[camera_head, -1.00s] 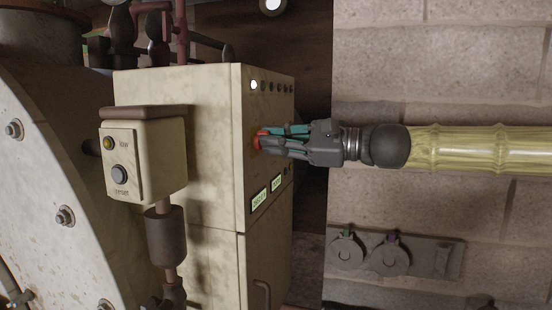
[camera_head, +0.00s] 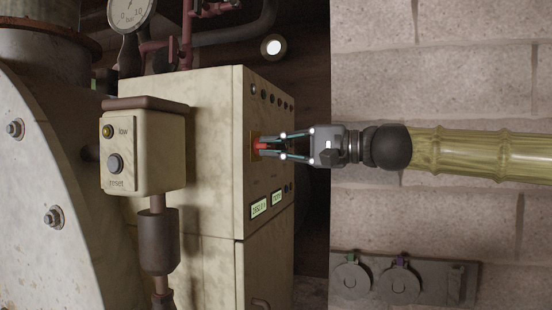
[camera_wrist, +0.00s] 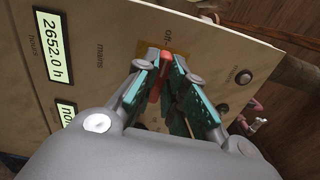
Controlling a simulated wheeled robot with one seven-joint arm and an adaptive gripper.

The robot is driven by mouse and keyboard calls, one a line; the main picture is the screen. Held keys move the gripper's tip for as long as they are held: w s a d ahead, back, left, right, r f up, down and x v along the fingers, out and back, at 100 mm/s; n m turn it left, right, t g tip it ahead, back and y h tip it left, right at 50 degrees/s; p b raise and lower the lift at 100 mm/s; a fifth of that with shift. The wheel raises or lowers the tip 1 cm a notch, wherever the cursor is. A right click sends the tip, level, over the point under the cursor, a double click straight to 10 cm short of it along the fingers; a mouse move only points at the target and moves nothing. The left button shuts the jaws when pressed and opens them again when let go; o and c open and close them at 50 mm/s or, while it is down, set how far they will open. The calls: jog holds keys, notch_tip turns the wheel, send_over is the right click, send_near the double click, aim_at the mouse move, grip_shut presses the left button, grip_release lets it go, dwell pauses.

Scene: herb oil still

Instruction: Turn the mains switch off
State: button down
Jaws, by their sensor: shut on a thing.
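The mains switch is a red handle (camera_head: 262,146) on a yellow plate (camera_wrist: 180,48), set in the narrow panel side of a cream cabinet (camera_head: 213,110). In the wrist view the red handle (camera_wrist: 163,64) sits between my fingertips, next to the words "off" and "mains". My gripper (camera_head: 275,146) reaches in from the right and is shut on the handle. In the wrist view my gripper (camera_wrist: 166,80) hides part of the plate and the handle's base. The row of small panel lamps (camera_head: 265,95) looks dark.
Two lit displays (camera_head: 259,207) sit below the switch. A cream box with a reset button (camera_head: 115,163) stands at left, before the cabinet. A pressure gauge (camera_head: 132,13) and red pipes (camera_head: 187,35) are above. A stone wall (camera_head: 450,70) lies behind my arm.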

jog(key=shift+n+b, duration=0.35)
jog(key=shift+n, duration=0.15)
jog(key=c, duration=1.5)
grip_release()
jog(key=v, duration=1.2)
jog(key=shift+d, duration=0.1)
